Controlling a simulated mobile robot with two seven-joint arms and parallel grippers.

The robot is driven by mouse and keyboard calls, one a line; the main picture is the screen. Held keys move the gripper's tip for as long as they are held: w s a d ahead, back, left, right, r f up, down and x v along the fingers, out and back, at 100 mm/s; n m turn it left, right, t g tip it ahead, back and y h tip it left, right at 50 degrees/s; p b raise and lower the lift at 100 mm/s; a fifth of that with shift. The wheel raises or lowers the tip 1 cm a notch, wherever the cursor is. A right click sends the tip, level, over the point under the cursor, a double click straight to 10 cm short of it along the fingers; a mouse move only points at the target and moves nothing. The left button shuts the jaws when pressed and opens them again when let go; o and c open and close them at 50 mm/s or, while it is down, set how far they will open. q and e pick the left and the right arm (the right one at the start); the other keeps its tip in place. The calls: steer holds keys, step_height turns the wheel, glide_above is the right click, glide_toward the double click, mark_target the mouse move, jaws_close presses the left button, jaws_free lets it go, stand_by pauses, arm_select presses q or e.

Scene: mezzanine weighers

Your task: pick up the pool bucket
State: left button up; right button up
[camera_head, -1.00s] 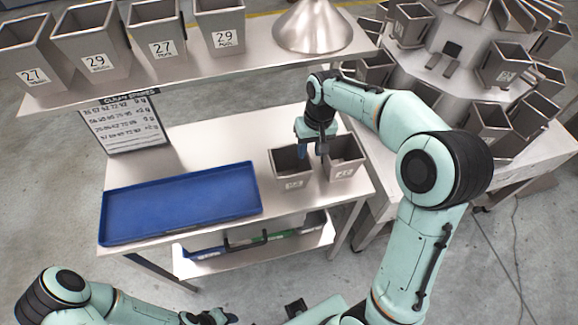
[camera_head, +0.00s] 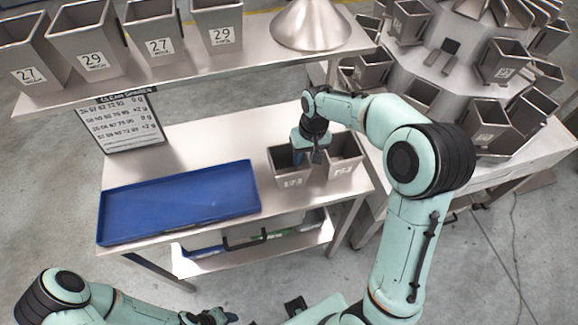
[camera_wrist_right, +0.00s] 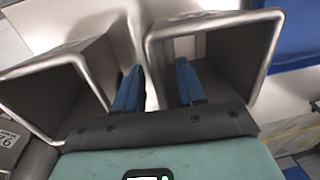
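Two open grey metal buckets stand side by side at the right end of the steel table: a left bucket (camera_head: 292,182) and a right bucket (camera_head: 343,171). Their labels are too blurred to show which is the pool bucket. My right gripper (camera_head: 308,160) is open over the neighbouring walls of the two. In the right wrist view, its blue fingers (camera_wrist_right: 158,80) are apart, one over the opening of the left bucket (camera_wrist_right: 248,80), the other over the gap beside the right bucket (camera_wrist_right: 70,88). My left gripper (camera_head: 212,317) is low at the bottom edge; its fingers are unclear.
A blue tray (camera_head: 180,203) lies left of the buckets on the table (camera_head: 205,140). A listing board (camera_head: 128,122) stands behind it. A raised shelf (camera_head: 200,70) holds several numbered buckets and a metal cone (camera_head: 312,25). A round weigher with many buckets (camera_head: 440,70) stands right.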

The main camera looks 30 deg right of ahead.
steer(key=shift+f, duration=0.1)
jaws_close()
stand_by(0.3)
steer(key=shift+r, duration=0.6)
arm_select(q)
steer(key=shift+w+r+p, duration=1.5)
steer(key=shift+w+r, duration=0.25)
steer(key=shift+r, duration=0.25)
arm_select(e)
step_height(320, 180, up, 19)
steer(key=shift+r, duration=0.2)
